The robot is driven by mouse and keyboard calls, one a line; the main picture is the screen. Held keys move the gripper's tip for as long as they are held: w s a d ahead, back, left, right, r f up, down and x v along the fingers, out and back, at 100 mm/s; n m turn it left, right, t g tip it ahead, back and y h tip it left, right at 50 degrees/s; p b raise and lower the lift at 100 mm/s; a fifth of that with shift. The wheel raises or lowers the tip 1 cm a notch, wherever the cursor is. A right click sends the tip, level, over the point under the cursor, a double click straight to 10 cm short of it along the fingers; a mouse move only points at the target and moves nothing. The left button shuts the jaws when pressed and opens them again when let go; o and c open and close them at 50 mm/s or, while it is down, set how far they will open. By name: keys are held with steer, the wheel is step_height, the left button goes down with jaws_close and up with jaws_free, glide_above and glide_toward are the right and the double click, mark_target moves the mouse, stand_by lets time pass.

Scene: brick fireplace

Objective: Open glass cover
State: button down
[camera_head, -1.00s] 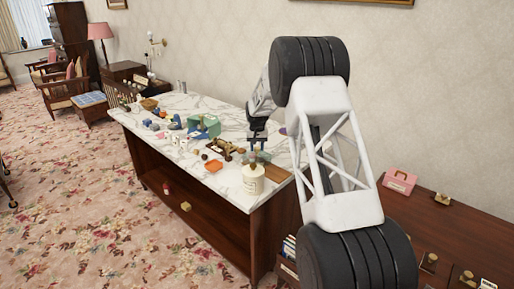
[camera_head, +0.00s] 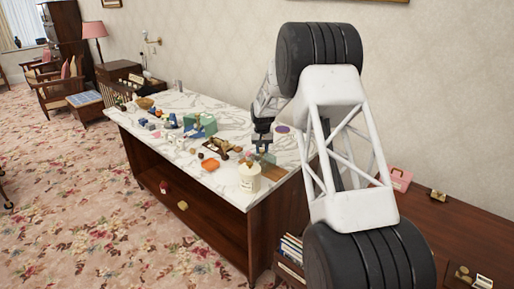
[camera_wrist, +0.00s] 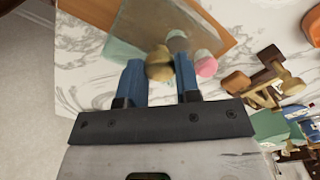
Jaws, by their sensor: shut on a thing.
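My gripper (camera_wrist: 159,72) has its two blue fingers closed on a round gold knob (camera_wrist: 158,63) in the wrist view. A see-through glass cover (camera_wrist: 150,28) lies just beyond the knob, over a brown wooden board (camera_wrist: 215,25). A grey-green rounded piece (camera_wrist: 177,40) and a pink-and-white piece (camera_wrist: 206,63) show near the knob. In the head view my gripper (camera_head: 262,145) is low over the right end of the marble-topped counter (camera_head: 225,122), at the board. The cover is small there and its tilt cannot be told.
A white canister (camera_head: 249,178) stands at the counter's front edge, close to my gripper. An orange dish (camera_head: 210,165), a gold-brown object (camera_head: 221,147) and a green box (camera_head: 204,123) lie to the left. The wall is behind; carpet is free in front.

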steer(key=shift+s+d, duration=2.15)
steer(key=c, duration=0.8)
jaws_free()
steer(key=shift+r, duration=3.9)
